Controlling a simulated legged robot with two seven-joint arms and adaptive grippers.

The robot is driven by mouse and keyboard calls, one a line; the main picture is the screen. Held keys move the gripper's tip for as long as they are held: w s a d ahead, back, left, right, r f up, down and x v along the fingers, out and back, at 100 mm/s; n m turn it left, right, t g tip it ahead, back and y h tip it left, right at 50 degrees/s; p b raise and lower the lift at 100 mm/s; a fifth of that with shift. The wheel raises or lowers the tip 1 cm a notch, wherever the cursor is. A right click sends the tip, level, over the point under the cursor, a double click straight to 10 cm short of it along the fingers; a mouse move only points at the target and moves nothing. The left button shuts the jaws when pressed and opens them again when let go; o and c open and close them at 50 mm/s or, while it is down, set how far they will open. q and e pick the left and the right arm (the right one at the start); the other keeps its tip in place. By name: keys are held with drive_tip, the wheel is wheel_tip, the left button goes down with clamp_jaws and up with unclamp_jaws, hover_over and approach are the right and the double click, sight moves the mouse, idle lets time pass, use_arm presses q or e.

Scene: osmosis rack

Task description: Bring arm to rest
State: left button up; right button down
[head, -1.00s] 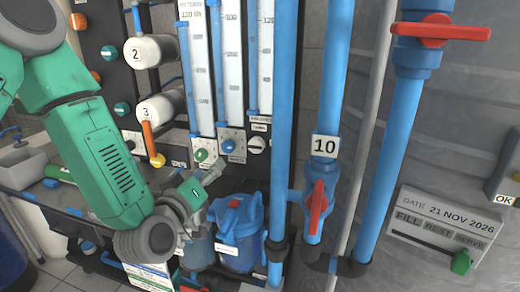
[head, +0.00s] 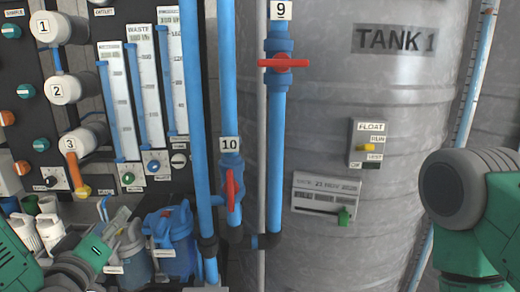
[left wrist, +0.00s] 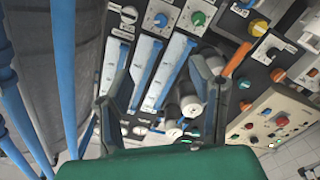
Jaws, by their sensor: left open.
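My left arm comes in at the lower left of the head view, with its green link and grey joints low in the frame. Its gripper (head: 122,232) is in front of the lower part of the rack, left of the blue filter housing (head: 172,243). In the left wrist view my left gripper (left wrist: 160,82) has its two fingers wide apart with nothing between them. The rack panel with flow meters shows behind the fingers. At the right of the head view a green and grey part of my right arm (head: 468,195) shows; its gripper is out of view.
Blue vertical pipes with red-handled valves labelled 9 (head: 283,63) and 10 (head: 230,188) stand right of the flow meters (head: 145,90). A large grey tank (head: 400,100) with a float switch (head: 366,144) fills the right. White cylinders (head: 70,88) stick out at the left.

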use_arm(q)
drive_tip(key=s+d+f+m+g+h, duration=0.1)
drive_tip(key=s+f+m+g, duration=0.15)
drive_tip(key=f, duration=0.45)
drive_tip(key=s+d+f+m+g, duration=0.1)
drive_tip(key=s+f+g, duration=0.25)
drive_tip(key=f, duration=0.25)
drive_tip(key=s+d+f+m+g+h, duration=0.1)
drive_tip(key=s+d+f+g, duration=0.1)
drive_tip(key=s+f, duration=0.35)
drive_tip(key=s+a+f+m+g, duration=0.1)
drive_tip(key=s+f+g, duration=0.3)
drive_tip(key=s+f, duration=0.3)
drive_tip(key=s+a+f+m+g+y, duration=0.1)
drive_tip(key=s+f+g, duration=0.4)
drive_tip(key=s, duration=0.8)
wheel_tip(320, 180, down, 3)
drive_tip(key=shift+r+m, duration=0.15)
drive_tip(key=shift+m, duration=0.6)
